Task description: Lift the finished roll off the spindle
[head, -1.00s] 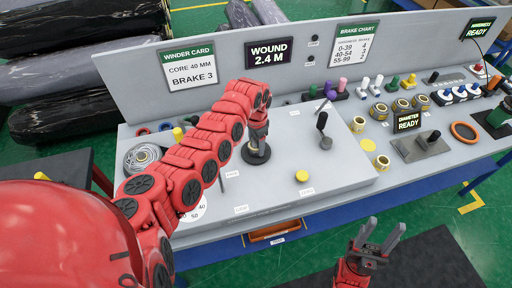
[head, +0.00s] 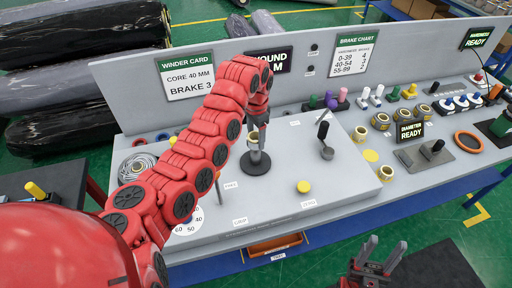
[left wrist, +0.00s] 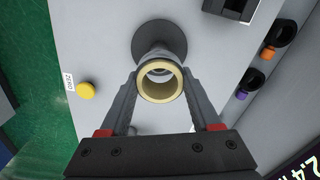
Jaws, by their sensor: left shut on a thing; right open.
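My left gripper (head: 257,124) is shut on the roll (head: 253,139), a small cylinder with a cream core. It is above the dark round base of the spindle (head: 256,163). In the left wrist view the cream core ring (left wrist: 160,83) sits between the two fingers, with the dark round base (left wrist: 159,40) behind it. I cannot tell whether the roll's lower end is clear of the spindle. My right gripper (head: 376,252) is open and empty at the lower right, in front of the bench.
The grey bench panel (head: 231,57) stands behind. A dark lever (head: 324,138) and a yellow button (head: 303,187) are right of the spindle. Tan rings (head: 381,122) and an orange ring (head: 468,141) lie farther right.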

